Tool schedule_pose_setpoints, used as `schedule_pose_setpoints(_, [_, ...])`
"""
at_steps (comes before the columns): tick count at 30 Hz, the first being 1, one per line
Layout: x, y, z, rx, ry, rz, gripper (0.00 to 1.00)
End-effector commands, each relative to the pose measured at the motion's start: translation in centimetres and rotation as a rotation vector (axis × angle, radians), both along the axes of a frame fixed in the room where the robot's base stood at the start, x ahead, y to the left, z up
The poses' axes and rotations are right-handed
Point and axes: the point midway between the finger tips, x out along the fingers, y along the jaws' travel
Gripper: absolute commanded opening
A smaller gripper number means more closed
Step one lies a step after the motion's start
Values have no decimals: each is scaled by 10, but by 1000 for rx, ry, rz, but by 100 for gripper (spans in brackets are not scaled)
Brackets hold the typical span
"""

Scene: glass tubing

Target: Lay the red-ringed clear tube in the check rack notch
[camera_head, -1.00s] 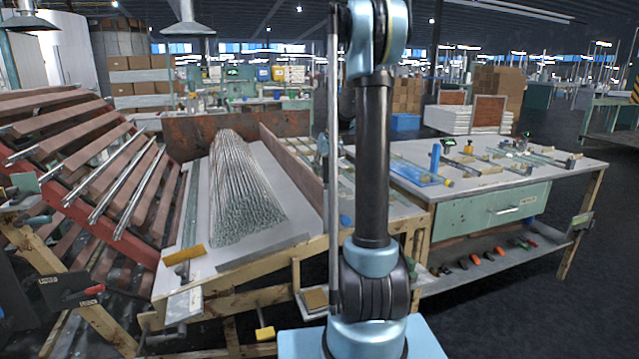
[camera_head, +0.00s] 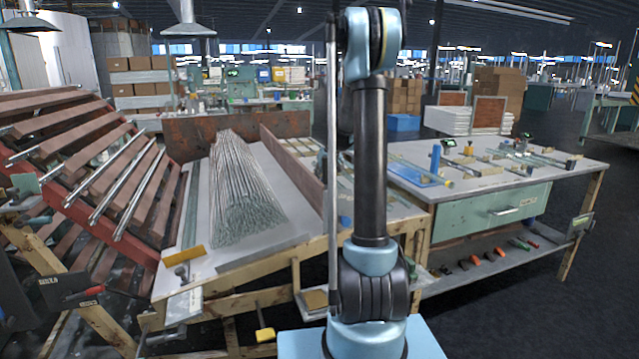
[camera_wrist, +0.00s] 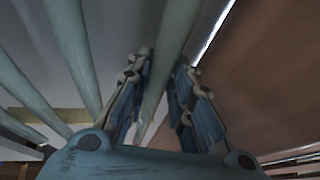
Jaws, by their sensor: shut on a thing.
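In the wrist view my gripper (camera_wrist: 160,72) is shut on a pale greenish glass tube (camera_wrist: 176,35), which runs between its two fingers. I see no red ring on the visible part of this tube, so I cannot tell if it is the red-ringed one. More thick tubes (camera_wrist: 76,50) lie to its left. In the head view my arm hides my gripper and the tube. On the right bench, small holders (camera_head: 487,168) carry thin tubes; I cannot tell which one is the check rack, and no notch is clear.
A pile of thin glass tubes (camera_head: 238,185) lies on a sloped table at centre left. A slanted red rack (camera_head: 90,220) with long rods stands left. The right bench (camera_head: 585,170) has a blue tray (camera_head: 415,174) and a blue bottle (camera_head: 435,158). Dark floor is clear at the lower right.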

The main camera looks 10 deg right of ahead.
Motion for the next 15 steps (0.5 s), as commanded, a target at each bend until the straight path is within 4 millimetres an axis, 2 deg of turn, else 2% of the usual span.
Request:
schedule_pose_setpoints(10, [0,0,-6,0,0,0,0])
schedule_pose_setpoints(11, [0,0,-6,0,0,0,23])
schedule_pose_setpoints(12, [0,0,-6,0,0,0,32])
schedule_pose_setpoints(13, [0,0,-6,0,0,0,39])
schedule_pose_setpoints(15, [0,0,-6,0,0,0,41])
